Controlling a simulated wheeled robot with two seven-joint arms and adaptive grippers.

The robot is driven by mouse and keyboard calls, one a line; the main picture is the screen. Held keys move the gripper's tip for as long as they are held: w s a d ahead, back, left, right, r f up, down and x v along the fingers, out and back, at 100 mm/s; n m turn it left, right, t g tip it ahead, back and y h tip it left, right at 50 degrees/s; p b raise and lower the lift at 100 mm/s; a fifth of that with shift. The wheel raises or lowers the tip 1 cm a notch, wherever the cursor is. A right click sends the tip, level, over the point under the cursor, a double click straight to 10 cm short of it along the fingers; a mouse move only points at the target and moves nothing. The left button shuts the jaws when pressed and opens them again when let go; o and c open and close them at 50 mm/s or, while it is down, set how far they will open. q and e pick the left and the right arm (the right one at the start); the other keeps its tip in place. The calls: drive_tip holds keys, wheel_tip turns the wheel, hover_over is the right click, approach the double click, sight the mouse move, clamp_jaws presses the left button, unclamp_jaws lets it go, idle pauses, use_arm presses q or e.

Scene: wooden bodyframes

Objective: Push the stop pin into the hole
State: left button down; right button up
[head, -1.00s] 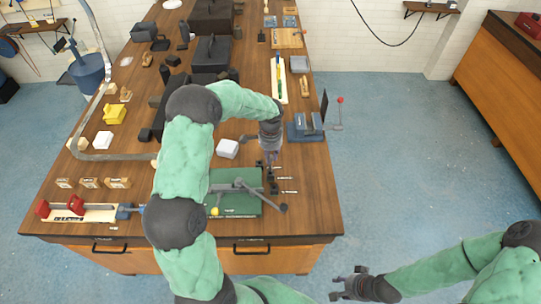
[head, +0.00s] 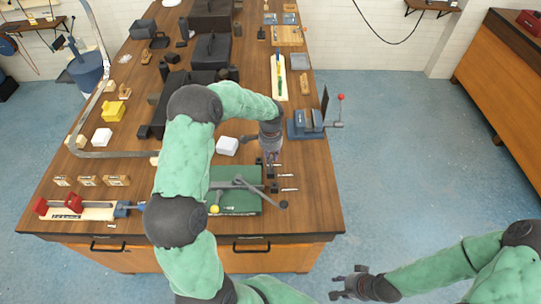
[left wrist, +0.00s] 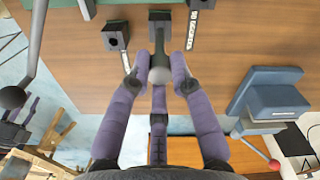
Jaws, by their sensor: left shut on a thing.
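The stop pin (left wrist: 158,58), a grey piece with a rounded knob, is between the fingers of my left gripper (left wrist: 157,80) in the left wrist view. The gripper is shut on it. The pin's far end points at a small black block (left wrist: 160,17) on the table; I cannot tell how far it reaches into the hole, which is hidden. In the head view my left gripper (head: 270,158) points down near the table's right edge, and the pin is too small to make out. My right gripper (head: 348,282) is open and empty, off the table at the lower right.
Two more black blocks (left wrist: 115,37) flank the middle one, with white label strips (left wrist: 193,30) beside them. A green plate (head: 236,203) with a grey crank lies just in front. A blue-grey vise (head: 305,124) with a red-knobbed lever stands at the table's right edge.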

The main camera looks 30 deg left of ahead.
use_arm(q)
drive_tip(key=shift+f+b, duration=0.6)
drive_tip(key=shift+f, duration=0.3)
drive_tip(key=c, duration=1)
unclamp_jaws()
drive_tip(key=shift+c, duration=0.2)
wheel_tip(320, 180, up, 12)
drive_tip(key=shift+f, duration=0.1)
